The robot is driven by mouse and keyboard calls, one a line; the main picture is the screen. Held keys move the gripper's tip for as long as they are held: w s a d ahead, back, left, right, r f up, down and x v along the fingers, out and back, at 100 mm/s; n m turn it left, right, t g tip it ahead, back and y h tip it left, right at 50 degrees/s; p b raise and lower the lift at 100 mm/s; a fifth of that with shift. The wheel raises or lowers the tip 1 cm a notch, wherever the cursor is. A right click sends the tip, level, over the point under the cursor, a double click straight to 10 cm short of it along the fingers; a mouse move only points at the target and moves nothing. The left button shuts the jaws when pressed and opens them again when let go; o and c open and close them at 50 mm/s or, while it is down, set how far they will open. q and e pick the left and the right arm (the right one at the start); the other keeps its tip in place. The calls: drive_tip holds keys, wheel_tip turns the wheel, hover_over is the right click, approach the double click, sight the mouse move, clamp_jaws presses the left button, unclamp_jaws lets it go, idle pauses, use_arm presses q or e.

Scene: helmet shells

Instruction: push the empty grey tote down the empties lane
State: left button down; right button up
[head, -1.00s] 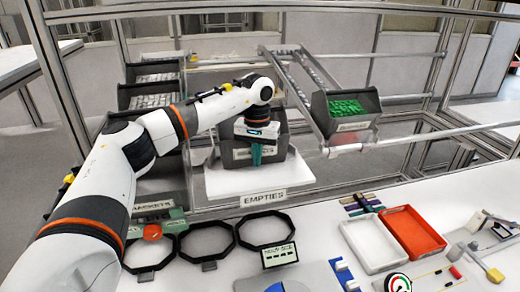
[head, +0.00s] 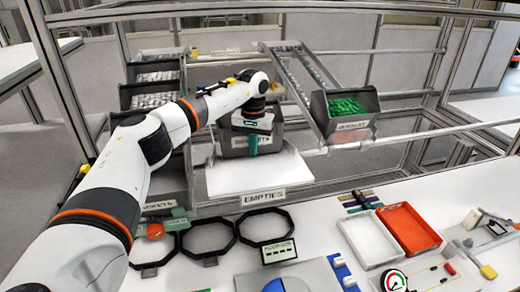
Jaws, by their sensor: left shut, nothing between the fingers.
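The grey tote (head: 232,141) stands on the white empties lane (head: 255,178), towards its far end. Its inside is mostly hidden behind my left arm. My left gripper (head: 253,149) is shut with nothing in it, fingers pointing down at the near face of the tote; I cannot tell whether they touch it. The EMPTIES label (head: 263,197) is on the near edge of the lane, and the lane surface between label and tote is bare. My right gripper is not in view.
A grey bin of green parts (head: 346,107) sits on a rack at right. Stacked bins (head: 155,88) stand at left. Black octagonal rings (head: 208,237), a white tray (head: 369,240) and a red tray (head: 408,228) lie on the near table.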

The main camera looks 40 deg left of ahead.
use_arm(q)
wheel_tip(320, 180, up, 8)
drive_tip(key=s+d+p, duration=0.2)
drive_tip(key=p, duration=0.3)
drive_tip(key=shift+f, duration=0.15)
drive_tip(key=shift+w, duration=0.1)
drive_tip(key=shift+d+f, duration=0.1)
drive_tip(key=shift+d, duration=0.05)
